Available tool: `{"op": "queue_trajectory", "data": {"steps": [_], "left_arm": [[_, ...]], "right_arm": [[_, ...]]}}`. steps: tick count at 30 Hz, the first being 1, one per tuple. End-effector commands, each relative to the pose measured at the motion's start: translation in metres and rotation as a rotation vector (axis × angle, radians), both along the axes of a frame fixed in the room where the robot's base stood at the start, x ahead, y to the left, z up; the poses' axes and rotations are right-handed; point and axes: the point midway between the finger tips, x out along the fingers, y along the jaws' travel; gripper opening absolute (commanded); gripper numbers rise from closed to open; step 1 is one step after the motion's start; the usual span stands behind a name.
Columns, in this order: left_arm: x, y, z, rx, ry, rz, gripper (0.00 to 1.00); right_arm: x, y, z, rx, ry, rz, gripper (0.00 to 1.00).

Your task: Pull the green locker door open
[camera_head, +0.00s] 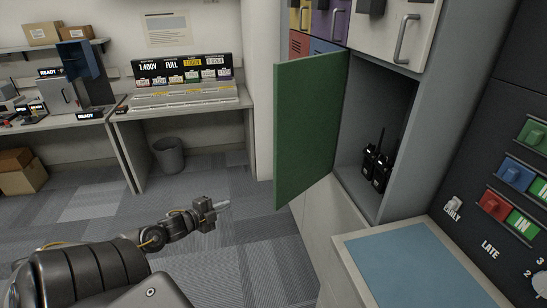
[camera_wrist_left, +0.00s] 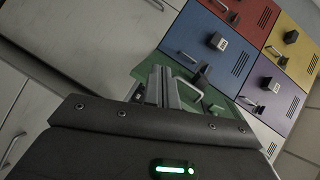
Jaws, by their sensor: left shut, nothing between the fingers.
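The green locker door (camera_head: 308,130) stands swung open, hinged at the left side of its compartment; in the head view its handle is out of sight. My left gripper (camera_head: 224,205) is shut and empty, apart from the door, to the left of and below its free edge. In the left wrist view the gripper's fingers (camera_wrist_left: 163,86) show in front of the green door (camera_wrist_left: 217,104), with a silver handle (camera_wrist_left: 189,89) and a dark lock (camera_wrist_left: 200,74) on its outer face. My right gripper is out of view.
Black handheld radios (camera_head: 377,168) stand inside the open compartment. A blue-topped counter (camera_head: 410,262) lies below right. Yellow and purple (camera_head: 328,22) locker doors and a white door (camera_head: 392,35) are above.

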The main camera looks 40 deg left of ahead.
Motion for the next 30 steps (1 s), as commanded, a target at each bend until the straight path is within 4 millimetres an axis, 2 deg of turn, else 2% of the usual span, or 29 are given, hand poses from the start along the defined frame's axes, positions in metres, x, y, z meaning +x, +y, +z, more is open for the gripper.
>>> {"op": "queue_trajectory", "data": {"steps": [1,3,6,9,13,20,30], "left_arm": [[0.015,-0.019,0.045,0.057,-0.060,-0.095,0.00],[0.029,-0.047,0.096,0.124,-0.134,-0.209,0.00],[0.037,-0.083,0.146,0.191,-0.215,-0.334,0.00],[0.039,-0.107,0.174,0.230,-0.262,-0.412,0.00],[0.039,-0.120,0.187,0.248,-0.288,-0.452,0.00],[0.043,-0.122,0.188,0.248,-0.291,-0.451,0.00],[0.075,-0.134,0.190,0.247,-0.293,-0.448,0.00]], "right_arm": [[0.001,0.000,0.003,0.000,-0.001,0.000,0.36],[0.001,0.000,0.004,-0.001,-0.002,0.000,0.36],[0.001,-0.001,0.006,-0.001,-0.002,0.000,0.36],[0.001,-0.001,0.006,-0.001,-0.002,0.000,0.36],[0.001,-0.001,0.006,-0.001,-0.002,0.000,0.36],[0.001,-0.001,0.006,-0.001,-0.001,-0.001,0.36],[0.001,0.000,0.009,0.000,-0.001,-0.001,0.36]]}}
